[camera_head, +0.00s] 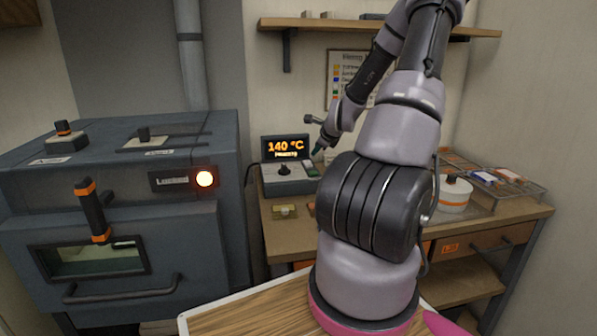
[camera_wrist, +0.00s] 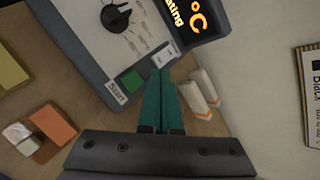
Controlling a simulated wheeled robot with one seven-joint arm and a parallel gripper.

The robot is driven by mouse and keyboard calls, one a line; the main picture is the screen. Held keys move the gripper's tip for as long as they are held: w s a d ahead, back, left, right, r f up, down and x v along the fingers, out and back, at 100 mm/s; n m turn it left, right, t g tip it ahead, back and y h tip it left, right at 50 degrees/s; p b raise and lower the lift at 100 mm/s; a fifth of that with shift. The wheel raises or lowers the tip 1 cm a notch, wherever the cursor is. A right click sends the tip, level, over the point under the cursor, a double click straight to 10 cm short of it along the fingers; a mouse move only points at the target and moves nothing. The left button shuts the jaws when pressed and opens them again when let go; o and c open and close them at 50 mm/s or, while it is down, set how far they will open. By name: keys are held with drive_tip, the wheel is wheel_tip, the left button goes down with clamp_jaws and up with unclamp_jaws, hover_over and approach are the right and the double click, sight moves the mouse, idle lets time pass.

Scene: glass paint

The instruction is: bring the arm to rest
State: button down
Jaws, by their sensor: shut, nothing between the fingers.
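My gripper (camera_wrist: 161,102) is shut and empty, its two green fingers together in the wrist view. Its fingertips appear over the front panel of the controller box (camera_wrist: 125,50), beside a green START button (camera_wrist: 131,80); I cannot tell whether they touch the box. In the head view the gripper (camera_head: 318,154) is small and partly hidden, at the right of the controller (camera_head: 290,180). The controller's display (camera_head: 286,147) reads 140 °C in orange, with a smaller word below. My arm crosses the middle of the head view and hides part of the bench.
A blue-grey kiln (camera_head: 110,220) stands at the left, its lamp (camera_head: 204,179) lit. The wooden bench (camera_head: 285,240) holds a white round pot (camera_head: 455,195) and a wire rack (camera_head: 520,185) at the right. A shelf (camera_head: 300,23) runs above. A wooden board (camera_head: 250,318) lies in front.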

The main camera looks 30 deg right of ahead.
drive_tip(key=s+a+r+n+g, duration=0.1)
drive_tip(key=s+a+r+n, duration=0.4)
drive_tip(key=a+r+n, duration=0.3)
drive_tip(key=s+a+r+n+g, duration=0.1)
drive_tip(key=s+a+r+n, duration=0.5)
drive_tip(key=a+r, duration=0.35)
drive_tip(key=s+a+r+n+y, duration=0.1)
drive_tip(key=s+a+r+n, duration=0.4)
drive_tip(key=s, duration=0.4)
drive_tip(key=s+a+r+n+y, duration=0.1)
drive_tip(key=s+a+r+n, duration=0.3)
drive_tip(key=s, duration=0.5)
drive_tip(key=shift+s+a+r+n+y, duration=0.15)
drive_tip(key=shift+a+r+n+y, duration=0.2)
drive_tip(key=shift+r+n+y, duration=0.05)
idle(4.1)
